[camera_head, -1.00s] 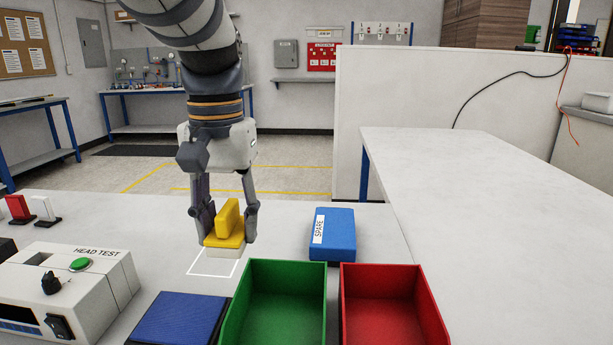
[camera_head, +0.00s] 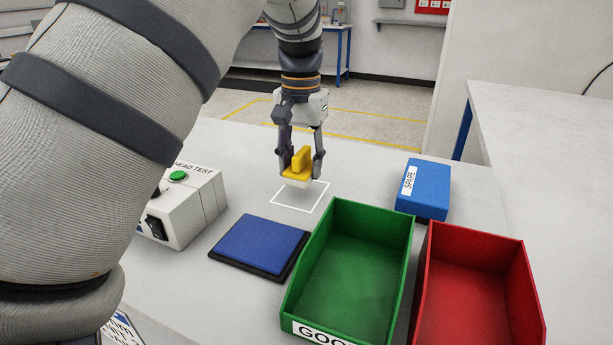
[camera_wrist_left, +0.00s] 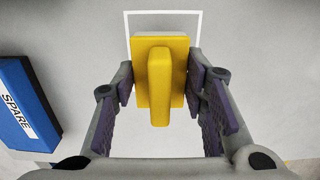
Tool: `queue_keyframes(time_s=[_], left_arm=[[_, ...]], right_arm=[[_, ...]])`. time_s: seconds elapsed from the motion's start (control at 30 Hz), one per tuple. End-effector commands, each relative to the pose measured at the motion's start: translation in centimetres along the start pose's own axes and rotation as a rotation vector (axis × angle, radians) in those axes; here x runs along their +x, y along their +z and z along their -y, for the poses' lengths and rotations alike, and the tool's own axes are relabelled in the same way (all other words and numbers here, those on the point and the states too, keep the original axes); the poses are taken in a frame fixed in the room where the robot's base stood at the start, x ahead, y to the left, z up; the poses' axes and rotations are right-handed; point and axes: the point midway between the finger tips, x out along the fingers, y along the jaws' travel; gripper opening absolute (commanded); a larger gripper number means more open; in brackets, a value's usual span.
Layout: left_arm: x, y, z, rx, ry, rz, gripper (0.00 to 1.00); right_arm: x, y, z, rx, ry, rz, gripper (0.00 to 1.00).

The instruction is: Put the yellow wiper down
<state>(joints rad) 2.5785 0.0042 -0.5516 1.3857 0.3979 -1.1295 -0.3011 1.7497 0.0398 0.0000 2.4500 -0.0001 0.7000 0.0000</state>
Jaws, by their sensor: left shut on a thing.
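The yellow wiper (camera_head: 300,164) has an upright grip block on a flat yellow plate with a pale pad under it. My left gripper (camera_head: 301,174) points down and is shut on the wiper's plate, one finger on each side. In the left wrist view the wiper (camera_wrist_left: 161,88) sits between the fingers with its grip block toward the camera. The wiper is over the back part of a white square outline (camera_head: 283,207) on the table. I cannot tell whether its pad touches the table. My right gripper is not in view.
A blue pad (camera_head: 260,243) lies in front of the outline. A green bin (camera_head: 410,250) and a red bin (camera_head: 425,285) stand to the right. A blue SPARE block (camera_head: 428,190) lies behind them. The HEAD TEST box (camera_head: 205,195) is at left, partly behind my arm.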

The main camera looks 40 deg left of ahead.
Motion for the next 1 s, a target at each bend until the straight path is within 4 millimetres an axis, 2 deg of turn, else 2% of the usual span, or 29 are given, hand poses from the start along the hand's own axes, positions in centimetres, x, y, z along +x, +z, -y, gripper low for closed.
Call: queue_keyframes(time_s=[0.07, 0.2, 0.5, 0.53, 0.6, 0.9, 1.0], left_arm=[[1.2, -0.5, 0.5, -0.001, -0.003, 0.005, 0.17], [3.5, -0.4, 0.4, -0.001, -0.001, 0.001, 0.17], [3.8, -0.4, 0.4, 0.0, 0.0, -0.002, 0.17], [3.9, -0.4, 0.4, 0.0, 0.0, -0.002, 0.44], [3.8, -0.4, 0.4, 0.0, 0.0, -0.002, 0.59], [3.7, -0.4, 0.4, 0.0, 0.0, -0.003, 0.59], [2.4, -0.5, 0.3, 0.001, 0.002, -0.006, 0.59]], right_arm=[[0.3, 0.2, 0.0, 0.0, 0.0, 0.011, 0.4], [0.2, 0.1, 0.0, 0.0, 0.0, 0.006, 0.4], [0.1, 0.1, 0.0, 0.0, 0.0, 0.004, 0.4], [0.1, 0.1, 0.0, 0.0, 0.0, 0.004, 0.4], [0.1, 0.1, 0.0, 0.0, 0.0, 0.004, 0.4], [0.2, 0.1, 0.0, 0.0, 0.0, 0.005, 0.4], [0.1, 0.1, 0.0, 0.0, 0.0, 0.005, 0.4]])
